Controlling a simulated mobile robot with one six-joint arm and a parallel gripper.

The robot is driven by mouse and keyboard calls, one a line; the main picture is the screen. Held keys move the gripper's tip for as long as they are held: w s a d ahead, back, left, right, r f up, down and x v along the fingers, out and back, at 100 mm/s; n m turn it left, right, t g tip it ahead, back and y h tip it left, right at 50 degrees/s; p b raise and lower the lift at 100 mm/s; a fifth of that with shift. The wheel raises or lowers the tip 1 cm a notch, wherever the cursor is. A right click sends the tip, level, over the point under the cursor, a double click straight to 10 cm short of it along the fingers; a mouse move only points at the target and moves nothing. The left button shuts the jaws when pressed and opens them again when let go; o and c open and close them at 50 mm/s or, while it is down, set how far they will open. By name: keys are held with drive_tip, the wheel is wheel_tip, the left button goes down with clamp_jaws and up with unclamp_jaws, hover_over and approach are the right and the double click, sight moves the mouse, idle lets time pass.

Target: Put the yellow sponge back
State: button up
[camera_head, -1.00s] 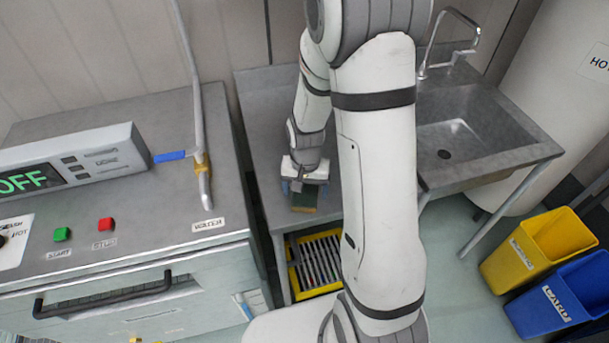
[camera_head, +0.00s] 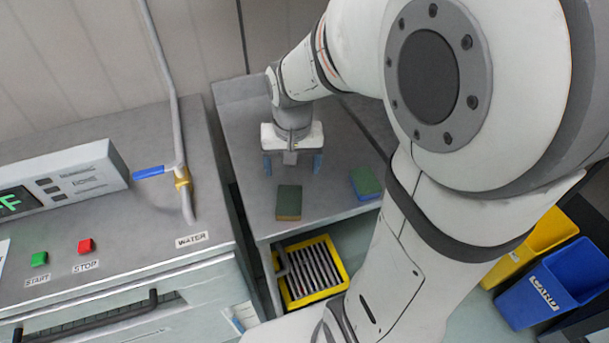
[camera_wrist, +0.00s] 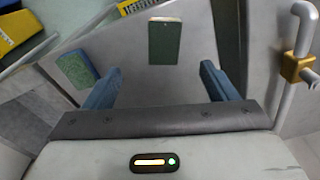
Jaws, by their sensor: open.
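The yellow sponge (camera_head: 288,203), with a dark green top and a thin yellowish side, lies flat on the steel counter near its front edge. It also shows in the wrist view (camera_wrist: 165,43), ahead of and between the fingertips. My gripper (camera_head: 292,164) is open and empty, behind the sponge and apart from it; its blue fingers also show in the wrist view (camera_wrist: 159,76). A second sponge (camera_head: 365,182), blue with a green top, lies to the right on the counter. It is at the left in the wrist view (camera_wrist: 76,67).
A yellow crate (camera_head: 338,281) with a grey rack sits below the counter (camera_head: 235,110). The steel machine with its red stop button (camera_head: 86,246) and the water pipe (camera_head: 184,178) stand left. Yellow (camera_head: 541,236) and blue (camera_head: 549,283) bins stand right.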

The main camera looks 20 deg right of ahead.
drive_tip(key=s+r+n+t, duration=0.2)
drive_tip(key=s+r, duration=0.4)
drive_tip(key=s, duration=0.4)
drive_tip(key=shift+s+n, duration=0.2)
drive_tip(key=shift+n, duration=0.4)
idle(0.4)
